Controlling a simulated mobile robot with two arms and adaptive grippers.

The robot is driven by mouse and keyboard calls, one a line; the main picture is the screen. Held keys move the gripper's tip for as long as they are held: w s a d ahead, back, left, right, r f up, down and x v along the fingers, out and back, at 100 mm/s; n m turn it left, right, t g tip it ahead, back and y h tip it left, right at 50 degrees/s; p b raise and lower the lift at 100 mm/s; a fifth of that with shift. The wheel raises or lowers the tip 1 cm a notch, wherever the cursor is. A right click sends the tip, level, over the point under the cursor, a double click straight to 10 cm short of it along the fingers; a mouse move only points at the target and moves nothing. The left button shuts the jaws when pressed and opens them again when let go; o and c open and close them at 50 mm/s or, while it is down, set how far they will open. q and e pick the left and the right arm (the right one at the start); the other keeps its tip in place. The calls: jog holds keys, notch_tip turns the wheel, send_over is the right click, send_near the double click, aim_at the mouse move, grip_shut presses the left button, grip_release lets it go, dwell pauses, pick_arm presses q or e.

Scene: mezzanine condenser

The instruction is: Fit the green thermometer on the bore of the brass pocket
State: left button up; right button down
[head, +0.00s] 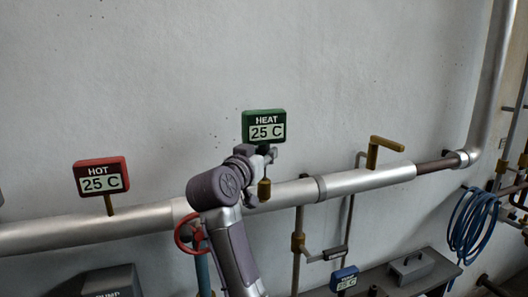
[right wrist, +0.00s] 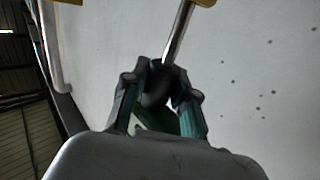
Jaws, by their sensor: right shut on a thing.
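The green thermometer (head: 264,126), marked HEAT 25 C, is upright against the wall above the large silver pipe. My right gripper (head: 264,153) is shut on it just below its display. In the right wrist view the closed fingers (right wrist: 160,80) hold a dark neck, and a silver stem (right wrist: 178,35) runs from them. A brass piece (head: 264,189) shows below the gripper in front of the pipe, and a brass end (right wrist: 205,2) shows at the stem's far end. I cannot tell whether this brass is the pocket or part of the thermometer. My left gripper is not in view.
The silver pipe (head: 350,183) crosses the wall. A red thermometer (head: 101,176) stands on its left part, and a brass L-shaped fitting (head: 385,145) on its right. A blue hose (head: 472,225) hangs at right. A blue thermometer (head: 344,279) sits lower down.

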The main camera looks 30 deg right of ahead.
jog(key=shift+f, duration=1.55)
jog(key=c, duration=0.8)
grip_release()
jog(key=shift+c, duration=0.2)
jog(key=v, duration=1.2)
jog(key=shift+a, duration=0.1)
